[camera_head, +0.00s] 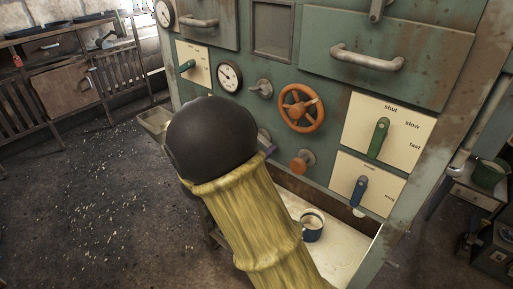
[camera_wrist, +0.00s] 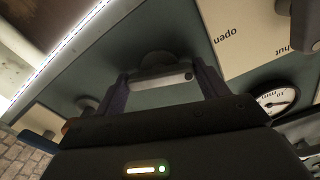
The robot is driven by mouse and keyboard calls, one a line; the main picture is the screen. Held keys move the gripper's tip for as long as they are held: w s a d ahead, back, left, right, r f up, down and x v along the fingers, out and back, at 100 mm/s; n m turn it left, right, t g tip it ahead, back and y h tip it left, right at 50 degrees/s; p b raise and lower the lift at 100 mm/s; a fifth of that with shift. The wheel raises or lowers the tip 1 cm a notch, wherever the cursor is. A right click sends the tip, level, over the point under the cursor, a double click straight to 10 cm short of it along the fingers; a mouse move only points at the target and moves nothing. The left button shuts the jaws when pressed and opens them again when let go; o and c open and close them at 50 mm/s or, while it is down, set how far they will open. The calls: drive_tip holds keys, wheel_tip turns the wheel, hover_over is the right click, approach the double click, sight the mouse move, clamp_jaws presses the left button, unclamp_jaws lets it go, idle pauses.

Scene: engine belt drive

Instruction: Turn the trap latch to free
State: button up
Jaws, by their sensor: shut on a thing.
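In the wrist view, my gripper (camera_wrist: 160,83) has its two purple fingers on either side of a pale grey bar, which I take to be the trap latch (camera_wrist: 160,78). The bar spans between the fingers in front of a dark round mount on the green panel. The fingers are closed on it. In the head view, my black and yellow arm hides most of the gripper and the latch. Only a small purple part of the gripper shows beside a grey fitting, just left of an orange knob (camera_head: 300,163).
The panel carries an orange handwheel (camera_head: 302,108), a green lever (camera_head: 379,138), a blue lever (camera_head: 360,190) and a gauge (camera_head: 229,76) close around my arm. A mug (camera_head: 312,226) stands on the pale ledge below. Open floor lies to the left.

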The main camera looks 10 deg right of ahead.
drive_tip(key=m+b, duration=1.4)
drive_tip(key=b, duration=0.3)
drive_tip(key=shift+f+b, duration=0.15)
drive_tip(key=shift+b, duration=0.25)
drive_tip(key=o, duration=1)
drive_tip(key=p+v, duration=0.1)
drive_tip(key=v, duration=1.6)
drive_tip(key=shift+s+a, duration=0.15)
drive_tip(key=shift+a, duration=0.05)
